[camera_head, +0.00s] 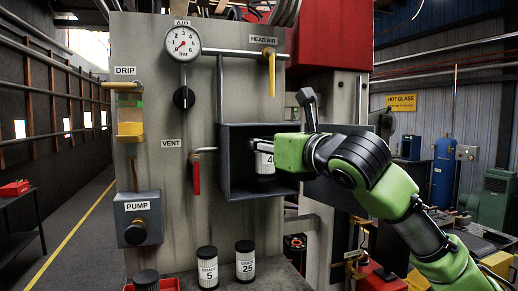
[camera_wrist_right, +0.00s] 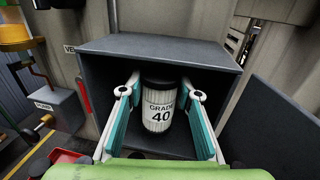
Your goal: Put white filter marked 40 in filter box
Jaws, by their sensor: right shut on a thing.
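The white filter marked GRADE 40 (camera_wrist_right: 160,108), with a dark cap, is upright inside the open dark grey filter box (camera_wrist_right: 148,46). In the head view, the filter (camera_head: 265,164) shows in the mouth of the box (camera_head: 236,184), its label partly covered by my gripper. My right gripper (camera_head: 264,145) reaches in from the right. In the wrist view its two teal-padded fingers (camera_wrist_right: 160,96) are on either side of the filter, shut on it. Whether the filter's base touches the box floor is unclear. My left gripper is not in view.
The box door (camera_wrist_right: 270,125) stands open at the right. Filters marked 5 (camera_head: 207,270) and 25 (camera_head: 245,262) stand below, beside another dark-capped one (camera_head: 146,281). A red vent lever (camera_head: 196,175) is left of the box, and a yellow head-air lever (camera_head: 270,72) above.

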